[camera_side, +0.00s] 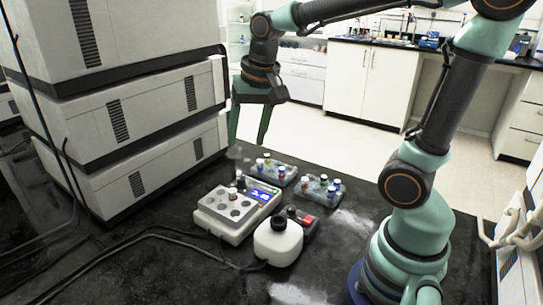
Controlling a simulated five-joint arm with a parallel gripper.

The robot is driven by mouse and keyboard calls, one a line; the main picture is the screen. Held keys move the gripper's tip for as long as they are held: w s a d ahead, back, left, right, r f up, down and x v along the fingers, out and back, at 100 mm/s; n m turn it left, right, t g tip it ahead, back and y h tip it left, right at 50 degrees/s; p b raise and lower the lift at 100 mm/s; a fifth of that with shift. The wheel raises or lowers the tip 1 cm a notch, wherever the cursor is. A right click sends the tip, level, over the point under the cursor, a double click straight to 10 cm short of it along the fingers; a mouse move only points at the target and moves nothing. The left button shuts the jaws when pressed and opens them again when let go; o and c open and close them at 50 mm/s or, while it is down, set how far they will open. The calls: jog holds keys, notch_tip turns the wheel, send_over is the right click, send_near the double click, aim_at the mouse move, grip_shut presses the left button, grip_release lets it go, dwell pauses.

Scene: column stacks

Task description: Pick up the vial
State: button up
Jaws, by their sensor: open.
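Small vials with coloured caps stand in two grey racks on the dark bench. Several vials (267,158) are in the far rack (285,178), and several more vials (334,186) are in the near rack (313,198). Another small vial (241,181) stands on the white block device with a blue display (240,210). I cannot tell which vial is meant. My gripper (247,142) hangs with its fingers pointing down, open and empty, above and to the left of the far rack. It appears apart from every vial.
A white bottle with a black cap (278,242) stands in front of the racks, beside a small red and dark device (304,222). Stacked white instrument units (135,125) rise at the left. Black cables (150,235) cross the bench at the front left.

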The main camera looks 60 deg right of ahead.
aim_at(232, 190)
jog(key=w+d+f+m+g, duration=0.1)
jog(key=w+f+m+g, duration=0.2)
jog(key=w+f+m, duration=0.35)
jog(key=shift+m, duration=0.65)
notch_tip(232, 190, down, 11)
jog(key=shift+w+d+f, duration=0.1)
jog(key=shift+w+d, duration=0.05)
jog(key=shift+c, duration=0.3)
grip_shut()
